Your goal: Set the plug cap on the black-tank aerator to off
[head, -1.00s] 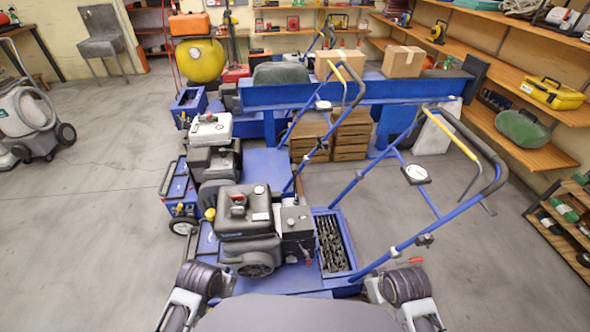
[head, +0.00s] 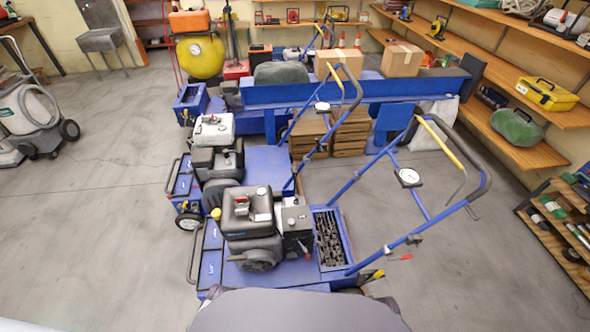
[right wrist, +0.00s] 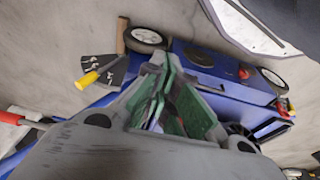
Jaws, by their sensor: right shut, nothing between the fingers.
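The black-tank aerator (head: 247,212) stands nearest in the head view, with a blue frame and a tine box on its right. Its black tank carries a small red part on top. I cannot make out which part is the plug cap or its setting. A white-tank aerator (head: 213,131) stands just behind it. My right gripper (right wrist: 165,90) shows in the right wrist view with green finger pads, shut and empty. It is above or beside a blue machine (right wrist: 205,58) with a red knob (right wrist: 243,73) and wheels. My left gripper is out of view.
The near aerator's blue handlebar (head: 440,205) reaches out to the right. A blue bench (head: 360,92) with boxes stands behind, and shelves (head: 545,155) line the right wall. A grey machine (head: 30,115) stands at the left. Open floor lies left of the aerators.

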